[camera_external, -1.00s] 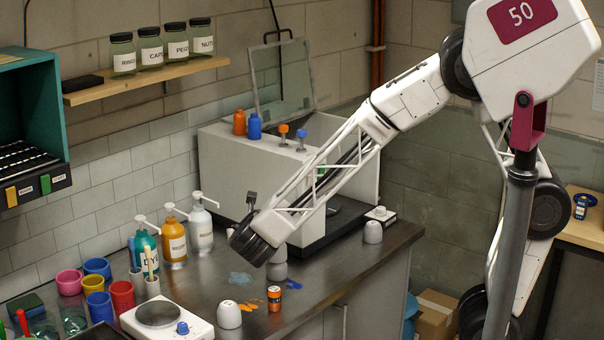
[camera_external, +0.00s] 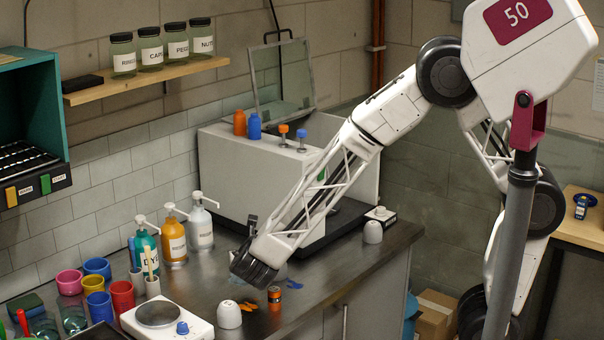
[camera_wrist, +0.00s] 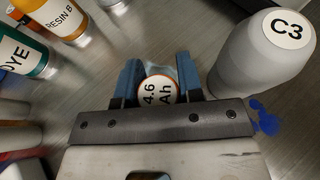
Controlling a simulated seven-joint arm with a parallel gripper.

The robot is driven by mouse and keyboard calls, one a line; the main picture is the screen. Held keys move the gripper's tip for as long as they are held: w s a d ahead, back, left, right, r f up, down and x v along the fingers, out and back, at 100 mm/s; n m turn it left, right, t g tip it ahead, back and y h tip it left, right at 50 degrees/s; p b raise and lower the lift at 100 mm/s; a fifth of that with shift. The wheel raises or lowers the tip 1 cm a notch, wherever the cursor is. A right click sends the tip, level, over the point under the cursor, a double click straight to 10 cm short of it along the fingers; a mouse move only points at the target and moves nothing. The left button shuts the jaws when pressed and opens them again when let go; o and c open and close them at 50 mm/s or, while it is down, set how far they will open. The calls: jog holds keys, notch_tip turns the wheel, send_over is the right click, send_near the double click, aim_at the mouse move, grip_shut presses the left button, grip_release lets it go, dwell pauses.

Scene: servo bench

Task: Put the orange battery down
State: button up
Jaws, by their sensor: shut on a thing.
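My gripper (camera_external: 254,270) is low over the bench top (camera_external: 196,292). In the wrist view, its two blue fingers (camera_wrist: 158,78) are shut on the orange battery (camera_wrist: 158,92), with one finger on each side. The battery's round white end reads "4.6 Ah" and has an orange-red rim. In the external view, my gripper hides the held battery, and I cannot tell whether its lower end touches the bench.
A grey cup marked C3 (camera_wrist: 262,52) stands close right of the fingers in the wrist view. Dye (camera_external: 145,247) and resin bottles (camera_external: 174,240) stand left. Another orange-and-black cylinder (camera_external: 274,299), a white cup (camera_external: 229,315) and a hotplate (camera_external: 160,314) stand in front.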

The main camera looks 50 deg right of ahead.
jog(key=shift+f, duration=1.85)
jog(key=shift+f, duration=0.2)
jog(key=o, duration=1)
jog(key=shift+c, duration=0.2)
jog(key=shift+r, duration=0.1)
jog(key=shift+r, duration=0.1)
jog(key=shift+v, duration=6)
